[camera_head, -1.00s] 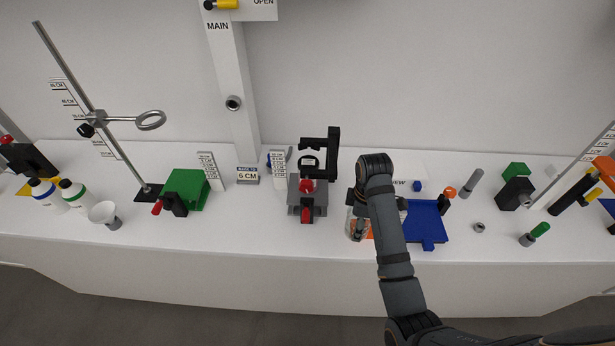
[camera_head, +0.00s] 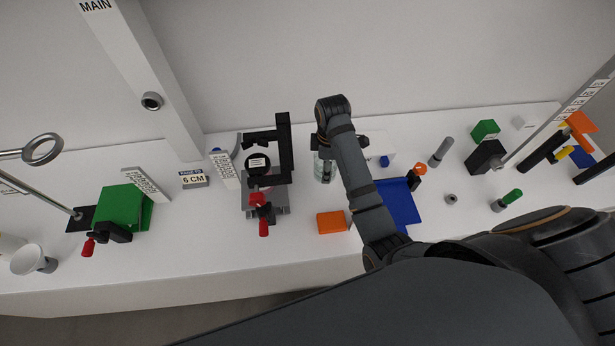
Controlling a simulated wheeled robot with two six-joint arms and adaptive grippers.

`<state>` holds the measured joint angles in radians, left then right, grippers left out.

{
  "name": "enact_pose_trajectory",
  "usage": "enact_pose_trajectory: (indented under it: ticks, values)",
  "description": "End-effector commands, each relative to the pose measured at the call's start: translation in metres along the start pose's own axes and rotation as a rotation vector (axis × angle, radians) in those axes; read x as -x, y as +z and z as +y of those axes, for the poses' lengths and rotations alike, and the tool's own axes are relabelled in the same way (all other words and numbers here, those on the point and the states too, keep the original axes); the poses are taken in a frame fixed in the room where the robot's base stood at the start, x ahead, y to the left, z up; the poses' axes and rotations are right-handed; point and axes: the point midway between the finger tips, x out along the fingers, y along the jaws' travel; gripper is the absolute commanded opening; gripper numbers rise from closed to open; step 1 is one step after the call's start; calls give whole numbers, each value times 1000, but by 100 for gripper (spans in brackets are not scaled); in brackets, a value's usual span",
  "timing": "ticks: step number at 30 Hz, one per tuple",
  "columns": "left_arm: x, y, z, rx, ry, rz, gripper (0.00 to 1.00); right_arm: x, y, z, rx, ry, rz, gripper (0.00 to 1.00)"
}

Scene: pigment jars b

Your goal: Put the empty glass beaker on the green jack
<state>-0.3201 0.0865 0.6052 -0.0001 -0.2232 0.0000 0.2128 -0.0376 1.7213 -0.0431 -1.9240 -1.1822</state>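The green jack (camera_head: 122,206) stands at the left of the bench, with a black knob part and a red handle at its front. The clear glass beaker (camera_head: 323,168) is under my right gripper (camera_head: 326,150), right of the grey jack and behind an orange block. My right gripper appears shut on the beaker; my own arm hides part of the fingers and of the glass. The beaker's height above the bench is hard to tell. My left gripper is not in view.
The grey jack (camera_head: 266,200) with a black frame and red handle stands between beaker and green jack. The orange block (camera_head: 333,222) lies in front. A ring stand (camera_head: 42,149) and white funnel (camera_head: 32,260) are at far left. A blue tray (camera_head: 399,203) is right of my forearm.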

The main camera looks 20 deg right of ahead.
Motion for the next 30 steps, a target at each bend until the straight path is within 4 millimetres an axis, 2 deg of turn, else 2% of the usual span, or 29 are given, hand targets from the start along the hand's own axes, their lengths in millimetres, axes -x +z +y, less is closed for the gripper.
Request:
enact_pose_trajectory:
  ticks: [1,4,9,12,18,22,29,30]
  values:
    - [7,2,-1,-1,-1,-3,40,-9,1,-2,0,-6,-4,31]
    - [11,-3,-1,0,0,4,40,-28,1,-1,0,-4,-3,31]
    - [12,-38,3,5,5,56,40,-41,0,0,0,-1,-1,31]
    - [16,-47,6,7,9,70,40,-48,1,-1,0,-3,-2,31]
    - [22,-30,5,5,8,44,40,-78,1,-1,0,-2,-2,31]
    - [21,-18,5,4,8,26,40,-82,0,-1,0,0,-1,31]
    - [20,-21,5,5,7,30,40,-85,1,-1,0,-1,-1,31]
    - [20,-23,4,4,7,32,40,-84,1,-1,0,-1,-1,71]
